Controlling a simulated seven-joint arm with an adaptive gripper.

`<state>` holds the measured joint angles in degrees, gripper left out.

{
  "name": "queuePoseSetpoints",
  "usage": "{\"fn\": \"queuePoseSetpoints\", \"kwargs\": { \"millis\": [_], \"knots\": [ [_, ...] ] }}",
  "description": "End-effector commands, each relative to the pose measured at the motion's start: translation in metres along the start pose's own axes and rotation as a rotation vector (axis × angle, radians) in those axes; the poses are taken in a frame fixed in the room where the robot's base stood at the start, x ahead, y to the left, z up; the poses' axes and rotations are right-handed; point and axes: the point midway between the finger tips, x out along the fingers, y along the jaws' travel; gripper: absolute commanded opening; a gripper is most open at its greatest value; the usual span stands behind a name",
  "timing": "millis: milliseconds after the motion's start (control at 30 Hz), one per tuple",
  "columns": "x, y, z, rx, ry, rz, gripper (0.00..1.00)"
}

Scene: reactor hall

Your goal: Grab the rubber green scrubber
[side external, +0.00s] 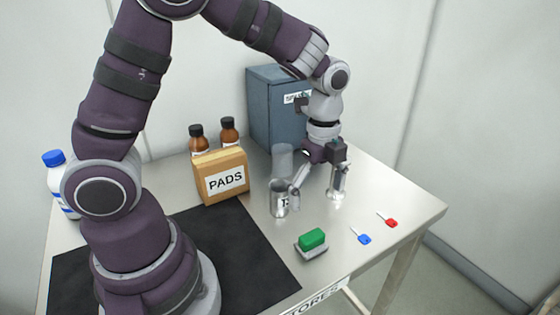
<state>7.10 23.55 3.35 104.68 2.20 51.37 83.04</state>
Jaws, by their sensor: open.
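The green scrubber (312,238) sits at the front of the table, right of the black mat. It has a green upper block and a grey lower part (312,253) resting on the tabletop. My gripper (318,192) is open, with its fingers spread and pointing down. It is behind the scrubber in this view, apart from it and close to a metal cup (278,201). I see nothing held between the fingers. Its exact height above the table is hard to tell.
A clear glass (283,157) stands behind the cup. A PADS box (221,177), brown bottles (228,132) and a blue-grey cabinet (268,110) are at the back. Blue (363,238) and red (390,222) keys lie to the right. A black mat (235,255) covers the left front.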

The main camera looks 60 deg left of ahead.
Motion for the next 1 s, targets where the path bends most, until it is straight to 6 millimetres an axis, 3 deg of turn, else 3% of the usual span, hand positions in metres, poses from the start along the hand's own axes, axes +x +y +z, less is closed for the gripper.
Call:
{"fn": "queuePoseSetpoints", "kwargs": {
  "millis": [567,833,1000],
  "knots": [
    [0.099,0.002,0.002,0.022,-0.002,0.012,0.83],
    [0.105,0.001,0.002,0.021,-0.001,0.006,0.83],
    [0.105,0.001,0.002,0.021,-0.001,0.007,0.62]
  ]
}}
